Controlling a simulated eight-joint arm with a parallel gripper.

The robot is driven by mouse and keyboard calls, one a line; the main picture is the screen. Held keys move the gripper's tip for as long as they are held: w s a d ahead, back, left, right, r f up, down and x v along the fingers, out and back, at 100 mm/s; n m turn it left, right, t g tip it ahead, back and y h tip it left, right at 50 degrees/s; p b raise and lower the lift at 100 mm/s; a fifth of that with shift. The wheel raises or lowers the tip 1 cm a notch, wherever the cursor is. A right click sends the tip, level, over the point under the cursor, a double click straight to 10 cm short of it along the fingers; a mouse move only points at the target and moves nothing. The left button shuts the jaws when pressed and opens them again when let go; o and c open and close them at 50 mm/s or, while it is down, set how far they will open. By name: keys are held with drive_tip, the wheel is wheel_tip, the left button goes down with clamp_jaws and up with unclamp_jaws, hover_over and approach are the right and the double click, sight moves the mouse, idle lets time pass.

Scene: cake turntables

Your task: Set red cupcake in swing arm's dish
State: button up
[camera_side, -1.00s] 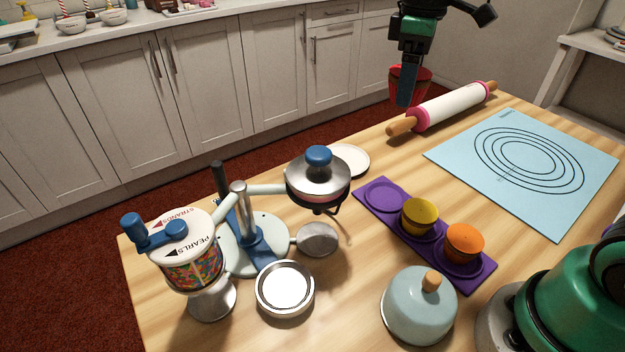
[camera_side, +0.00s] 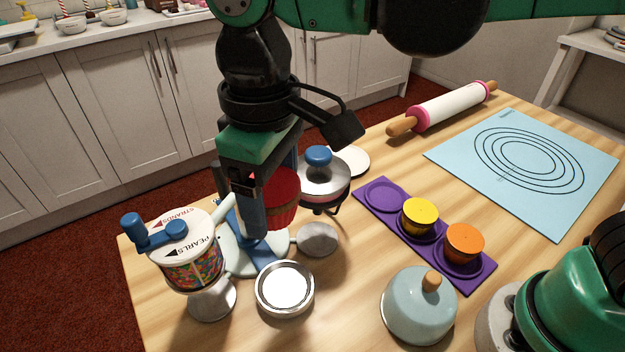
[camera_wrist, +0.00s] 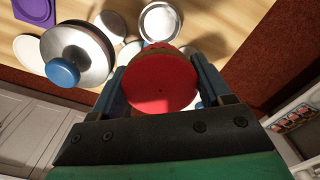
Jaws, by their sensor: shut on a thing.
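The red cupcake (camera_side: 284,200) is held by my gripper (camera_side: 268,208), with the fingers on either side of it. It hangs above the turntable stand, left of the pan with the blue-knobbed lid (camera_side: 322,182). In the wrist view the cupcake (camera_wrist: 160,88) is between the two blue fingers of my gripper (camera_wrist: 160,75). The round silver-rimmed dish with a pale inside (camera_side: 285,288) is empty, below and in front of the cupcake. It also shows in the wrist view (camera_wrist: 160,21), beyond the cupcake. My gripper hides the stand's post and part of its arms.
A sprinkle drum with a blue crank (camera_side: 190,265) stands left of the dish. A purple tray (camera_side: 382,196) holds a yellow cupcake (camera_side: 420,215) and an orange cupcake (camera_side: 464,243). A pale blue dome (camera_side: 418,308) stands in front. A rolling pin (camera_side: 445,108) lies behind.

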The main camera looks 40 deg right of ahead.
sight(285, 287)
wheel_tip(285, 287, down, 15)
drive_tip(key=shift+r, duration=0.2)
drive_tip(key=shift+f, duration=0.15)
drive_tip(key=o, duration=1.2)
drive_tip(key=shift+o, duration=0.2)
wheel_tip(285, 287, up, 12)
drive_tip(key=shift+r, duration=0.15)
